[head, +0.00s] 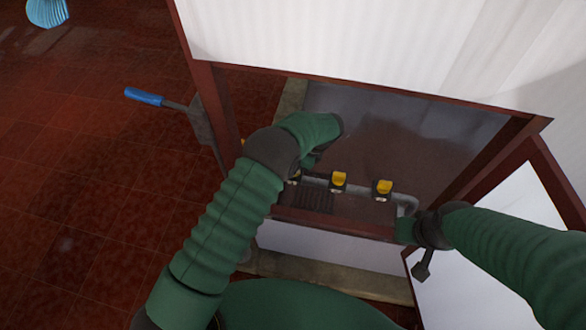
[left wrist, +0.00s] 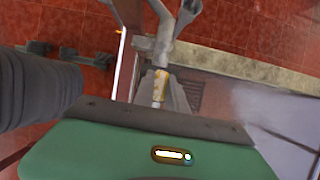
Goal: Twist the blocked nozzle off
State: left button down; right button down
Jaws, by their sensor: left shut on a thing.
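A grey pipe (head: 360,188) runs across the lower part of the red-framed opening. Yellow-capped nozzles stand on it: a middle one (head: 338,181) and a right one (head: 383,188). A third, left nozzle (head: 296,178) is mostly hidden by my left arm in the head view. In the left wrist view, my left gripper (left wrist: 161,92) is shut around a yellow nozzle (left wrist: 161,80) just below a grey fitting (left wrist: 174,35). My right gripper (head: 422,268) is by the frame's lower right corner, apart from the nozzles; its jaws are not clear. Which nozzle is blocked cannot be told.
The red frame (head: 225,100) borders the opening, with white panels (head: 340,45) above. A dark grate (head: 308,202) lies near the left nozzle. The red tiled floor (head: 80,170) at left is largely clear.

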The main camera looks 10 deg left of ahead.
pick_arm(q)
jog(key=m+t+p, duration=0.1)
jog(key=m+p, duration=0.1)
jog(key=m, duration=0.1)
jog(key=shift+s+r+p, duration=0.1)
jog(key=shift+r+p, duration=0.1)
jog(key=shift+p, duration=0.1)
jog(key=shift+m+t, duration=0.3)
jog(key=shift+m, duration=0.2)
jog(key=shift+f+m, duration=0.2)
jog(key=shift+m, duration=0.1)
jog(key=shift+r+m+t+h+p, duration=0.25)
jog(key=shift+m+t+h+p, duration=0.2)
jog(key=shift+m+p, duration=0.6)
jog(key=shift+f+m+t+p, duration=0.1)
jog(key=shift+m+t+p, duration=0.35)
jog(key=shift+m, duration=0.6)
jog(key=shift+f+m+h, duration=0.15)
jog(key=shift+m+h, duration=0.15)
jog(key=shift+h, duration=0.05)
